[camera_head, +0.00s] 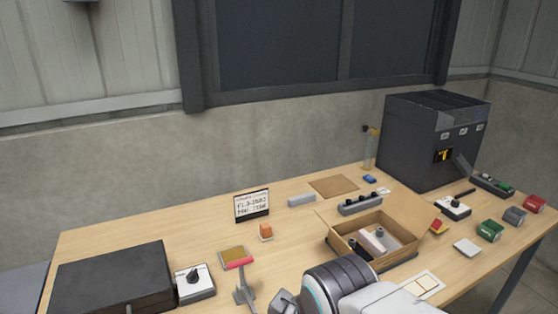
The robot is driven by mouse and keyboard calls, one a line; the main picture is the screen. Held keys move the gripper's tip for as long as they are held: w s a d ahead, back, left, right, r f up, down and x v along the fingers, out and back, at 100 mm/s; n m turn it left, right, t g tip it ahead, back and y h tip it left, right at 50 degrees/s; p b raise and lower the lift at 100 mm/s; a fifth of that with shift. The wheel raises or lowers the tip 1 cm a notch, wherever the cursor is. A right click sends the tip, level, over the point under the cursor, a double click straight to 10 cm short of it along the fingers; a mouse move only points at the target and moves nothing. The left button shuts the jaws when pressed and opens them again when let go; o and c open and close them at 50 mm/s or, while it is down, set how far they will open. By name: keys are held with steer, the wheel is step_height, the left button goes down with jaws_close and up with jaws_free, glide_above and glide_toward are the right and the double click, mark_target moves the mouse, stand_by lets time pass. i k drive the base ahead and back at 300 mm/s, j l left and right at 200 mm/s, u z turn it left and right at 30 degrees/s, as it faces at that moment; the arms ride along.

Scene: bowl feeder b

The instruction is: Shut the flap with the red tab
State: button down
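An open cardboard box (337,247) stands right of the table's middle, with grey and white parts inside. A tan plate with a pinkish-red front edge (238,262) shows at front left, above a grey upright piece. My arm crosses the bottom, in front of the box.
A black case (112,283) and a white knob box (195,283) stand at left. A sign (251,206) and an orange block (265,231) are in the middle. A dark machine (428,145) stands at back right, with several small boxes before it. The table's back left is clear.

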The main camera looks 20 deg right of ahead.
mark_target(416, 214)
steer(key=l+u, duration=0.2)
steer(key=l, duration=0.5)
steer(key=k+l+u, duration=0.15)
steer(key=l, duration=0.55)
steer(key=k+l+u, duration=0.2)
steer(key=l, duration=0.5)
steer(key=k+l+u, duration=0.2)
steer(key=l, duration=0.45)
steer(key=k+l+u, duration=0.2)
steer(key=l, duration=0.45)
steer(key=k+l+u, duration=0.15)
steer(key=l, duration=0.45)
steer(key=k+l+u, duration=0.2)
steer(key=k+l, duration=0.25)
steer(key=k+l+u, duration=0.2)
steer(key=k+l, duration=0.15)
steer(key=l, duration=0.25)
